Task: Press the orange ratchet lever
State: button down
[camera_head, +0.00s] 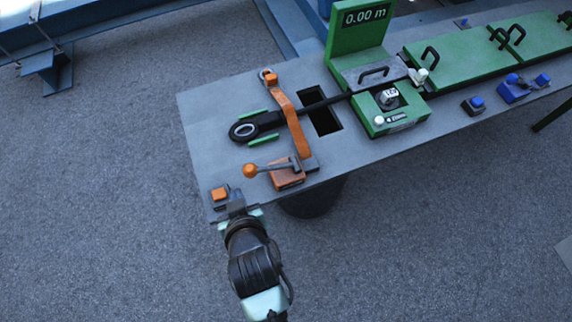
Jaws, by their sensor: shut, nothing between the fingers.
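The ratchet lever (268,167) is a grey rod with an orange ball knob (250,170) at its left end. It comes out of an orange block (287,177) near the bench's front edge, and the knob points left. My gripper (236,204) is shut and empty at the bench's front left corner. It is below and left of the knob, with a visible gap between them. It is just right of an orange square button (219,194) on a grey base; whether it touches that base I cannot tell.
A green meter (388,109), a display (364,17) reading "0.00 m" and blue controls (474,104) stand farther right.

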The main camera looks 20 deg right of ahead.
jog(key=s+d+r+t+y+b, duration=0.1)
jog(key=d+r+b, duration=0.3)
jog(key=d+b, duration=0.2)
jog(key=shift+s+r+m, duration=0.25)
jog(key=shift+s+m, duration=0.15)
jog(key=shift+w+d, duration=0.1)
jog(key=s+f+p+x, duration=0.1)
jog(key=f+x, duration=0.1)
jog(key=x, duration=1.1)
jog(key=shift+s, duration=0.35)
